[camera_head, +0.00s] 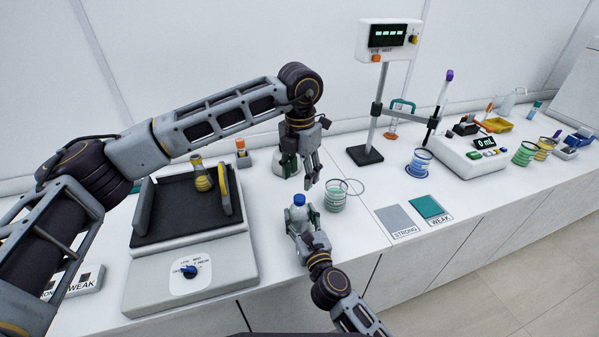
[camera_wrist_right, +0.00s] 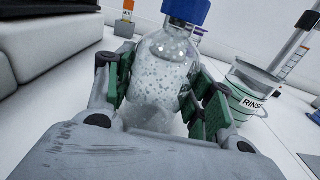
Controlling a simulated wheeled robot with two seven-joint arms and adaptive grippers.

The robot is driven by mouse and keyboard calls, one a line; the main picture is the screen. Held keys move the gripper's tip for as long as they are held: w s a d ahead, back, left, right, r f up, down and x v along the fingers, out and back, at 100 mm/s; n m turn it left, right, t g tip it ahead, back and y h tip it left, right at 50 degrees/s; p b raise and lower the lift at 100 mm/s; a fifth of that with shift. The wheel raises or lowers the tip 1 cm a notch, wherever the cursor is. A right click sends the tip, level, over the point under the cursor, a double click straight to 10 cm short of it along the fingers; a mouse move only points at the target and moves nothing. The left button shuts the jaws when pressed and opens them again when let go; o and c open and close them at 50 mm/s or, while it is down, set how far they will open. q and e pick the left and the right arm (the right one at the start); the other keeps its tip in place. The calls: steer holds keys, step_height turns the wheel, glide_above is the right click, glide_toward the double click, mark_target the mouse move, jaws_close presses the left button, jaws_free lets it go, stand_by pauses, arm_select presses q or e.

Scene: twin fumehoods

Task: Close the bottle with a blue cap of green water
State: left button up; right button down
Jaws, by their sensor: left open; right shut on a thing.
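A clear bottle (camera_wrist_right: 160,75) stands upright between the green-padded fingers of my right gripper (camera_wrist_right: 165,95), which is shut on its body. In the head view the bottle (camera_head: 298,213) is at the counter's front, in my right gripper (camera_head: 302,226). Its contents look clear with whitish speckles; I see no distinct green water. A blue cap (camera_wrist_right: 187,10) sits on top of its neck, also visible in the head view (camera_head: 299,199); how tightly it is on cannot be told. My left gripper (camera_head: 312,172) is open and empty, fingers down, above and slightly right of the cap.
A RINSE beaker (camera_head: 336,197) stands just right of the bottle. A shaker (camera_head: 190,265) carrying a yellow flask (camera_head: 202,176) is at left. A stand with a display (camera_head: 388,42) is behind right. STRONG (camera_head: 398,219) and WEAK (camera_head: 430,208) mats lie right. Several glasses stand farther right.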

mark_target(299, 197)
arm_select(q)
steer(key=n, duration=0.5)
steer(key=shift+a+n, duration=0.1)
steer(key=shift+n, duration=0.3)
steer(key=n, duration=0.5)
steer(key=shift+f, duration=0.1)
stand_by(0.3)
steer(key=shift+f, duration=3.95)
jaws_close()
